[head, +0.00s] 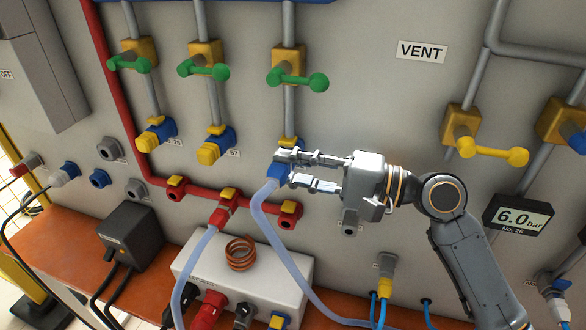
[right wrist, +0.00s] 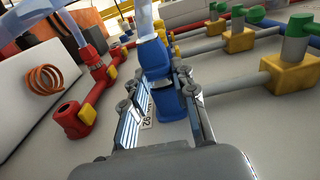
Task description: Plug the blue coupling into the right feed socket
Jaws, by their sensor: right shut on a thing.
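The blue coupling (head: 277,174) is on the end of a translucent pale-blue hose that curves down to the lower right. My right gripper (head: 287,169) comes in from the right and is shut on the coupling. The right feed socket, with a yellow part (head: 290,143) showing, sits at the lower end of the third pipe, just above the coupling. In the right wrist view, the blue coupling (right wrist: 153,58) stands in line with a blue body (right wrist: 170,101) between the fingers. The fingers partly hide the joint, so I cannot tell whether the coupling is seated. My left gripper is out of view.
Green-handled valves (head: 313,82) are on the pipes above. Two blue-and-yellow fittings (head: 213,148) are to the left. A red pipe (head: 155,182) with red sockets runs below. A white box (head: 250,281) with a copper coil (head: 240,253) stands lower left. Open wall lies right of the socket.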

